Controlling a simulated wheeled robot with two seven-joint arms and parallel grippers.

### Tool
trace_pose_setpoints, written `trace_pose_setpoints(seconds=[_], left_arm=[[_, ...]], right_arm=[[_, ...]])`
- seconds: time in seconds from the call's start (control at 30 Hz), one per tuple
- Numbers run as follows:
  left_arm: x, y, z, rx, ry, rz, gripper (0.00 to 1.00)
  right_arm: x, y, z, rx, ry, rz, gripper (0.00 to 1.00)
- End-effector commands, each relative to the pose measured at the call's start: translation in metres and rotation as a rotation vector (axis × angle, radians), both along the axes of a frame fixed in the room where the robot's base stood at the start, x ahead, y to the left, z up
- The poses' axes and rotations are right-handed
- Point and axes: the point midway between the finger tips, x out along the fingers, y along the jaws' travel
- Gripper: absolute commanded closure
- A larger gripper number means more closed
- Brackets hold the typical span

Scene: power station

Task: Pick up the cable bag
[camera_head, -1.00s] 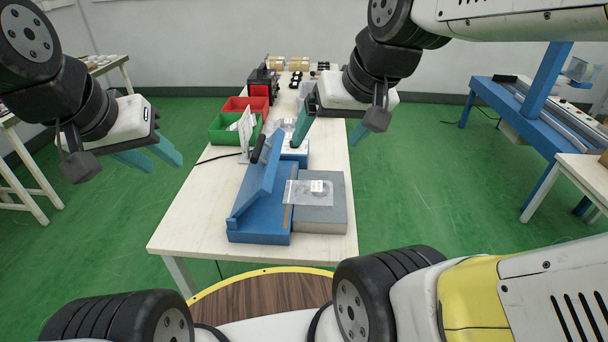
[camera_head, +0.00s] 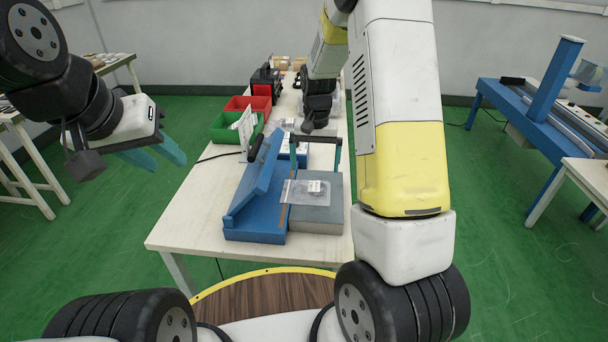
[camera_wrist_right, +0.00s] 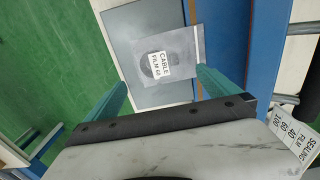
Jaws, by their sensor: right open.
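The cable bag (camera_head: 306,192) is a clear flat bag with a white label and a dark coil inside. It lies on the grey block beside the blue sealer (camera_head: 258,228). In the right wrist view the bag (camera_wrist_right: 180,45) shows its label reading "CABLE FILM". My right gripper (camera_head: 316,160) is open and empty, behind and above the bag in the head view. In the right wrist view the bag appears between and beyond its teal fingers (camera_wrist_right: 162,80). My left gripper (camera_head: 167,163) is open and empty, left of the table.
The sealer's raised blue arm stands just left of the bag. A green bin (camera_head: 228,127), a red bin (camera_head: 250,104) and a white sign (camera_head: 245,128) are further back. The table's (camera_head: 195,220) front left is bare. A sealing film label (camera_wrist_right: 294,130) shows at right in the wrist view.

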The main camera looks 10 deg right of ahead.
Motion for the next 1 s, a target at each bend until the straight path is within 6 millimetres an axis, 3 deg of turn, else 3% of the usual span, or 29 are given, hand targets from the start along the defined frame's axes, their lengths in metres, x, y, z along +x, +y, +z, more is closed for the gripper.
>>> trace_pose_setpoints(seconds=[0.6,0.9,1.0], left_arm=[[0.000,0.000,0.000,0.000,0.000,0.000,0.64],[0.000,0.000,0.000,0.000,0.000,0.000,0.64],[0.000,0.000,0.000,0.000,0.000,0.000,0.64]], right_arm=[[-0.003,0.001,-0.076,-0.003,0.006,0.000,0.00],[-0.003,0.001,-0.081,-0.003,0.004,0.000,0.00],[-0.002,0.001,-0.081,-0.003,0.004,0.000,0.18]])
